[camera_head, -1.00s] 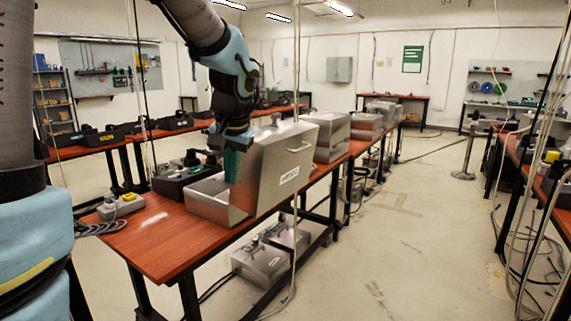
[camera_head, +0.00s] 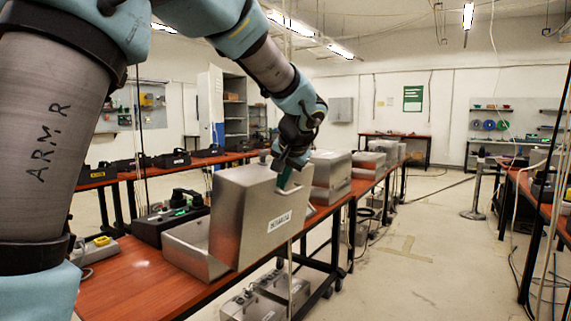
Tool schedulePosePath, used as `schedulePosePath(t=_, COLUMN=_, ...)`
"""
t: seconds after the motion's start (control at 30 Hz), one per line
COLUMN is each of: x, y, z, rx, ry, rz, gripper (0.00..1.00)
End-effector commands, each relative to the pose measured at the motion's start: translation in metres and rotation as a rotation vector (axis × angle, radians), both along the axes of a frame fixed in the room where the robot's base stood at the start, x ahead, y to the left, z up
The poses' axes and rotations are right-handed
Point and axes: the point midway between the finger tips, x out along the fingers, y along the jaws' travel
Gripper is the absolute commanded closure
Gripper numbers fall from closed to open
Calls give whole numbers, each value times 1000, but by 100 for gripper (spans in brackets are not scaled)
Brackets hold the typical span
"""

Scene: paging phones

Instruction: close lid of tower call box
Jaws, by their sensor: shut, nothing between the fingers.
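The tower call box is a grey metal box on the near wooden table. Its low tray-like base (camera_head: 190,255) lies open to the left. Its lid (camera_head: 250,225) stands upright at the right, with a white label on the face toward me. A pale bar handle (camera_head: 290,189) sits near the top right of that face. My gripper (camera_head: 286,178) is shut and points down at the lid's upper right edge, by the handle. Its green fingertips overlap the handle area; I cannot tell whether they touch the lid.
Several more metal boxes (camera_head: 331,180) stand behind on the same row of tables. A dark device with knobs (camera_head: 170,218) is left of the call box. Metal boxes (camera_head: 252,305) sit on a low shelf below. The floor aisle (camera_head: 410,255) to the right is clear.

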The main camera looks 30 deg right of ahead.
Motion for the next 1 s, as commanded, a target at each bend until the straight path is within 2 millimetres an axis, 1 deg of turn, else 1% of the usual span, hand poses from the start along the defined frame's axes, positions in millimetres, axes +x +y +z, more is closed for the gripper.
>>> schedulePosePath(t=0.07, x=10, y=-1, z=-11, rx=4, ry=2, rz=0, gripper=100)
schedulePosePath(t=0.13, x=21, y=5, z=-5, rx=2, ry=1, rz=4, gripper=100)
schedulePosePath(t=0.2, x=29, y=10, z=-4, rx=0, ry=1, rz=4, gripper=100)
schedulePosePath(t=0.33, x=39, y=15, z=-3, rx=0, ry=1, rz=1, gripper=100)
schedulePosePath(t=0.5, x=44, y=18, z=-4, rx=0, ry=0, rz=0, gripper=100)
schedulePosePath(t=0.8, x=44, y=18, z=-4, rx=0, ry=0, rz=0, gripper=100)
schedulePosePath(t=1.0, x=49, y=19, z=4, rx=-1, ry=-1, rz=1, gripper=100)
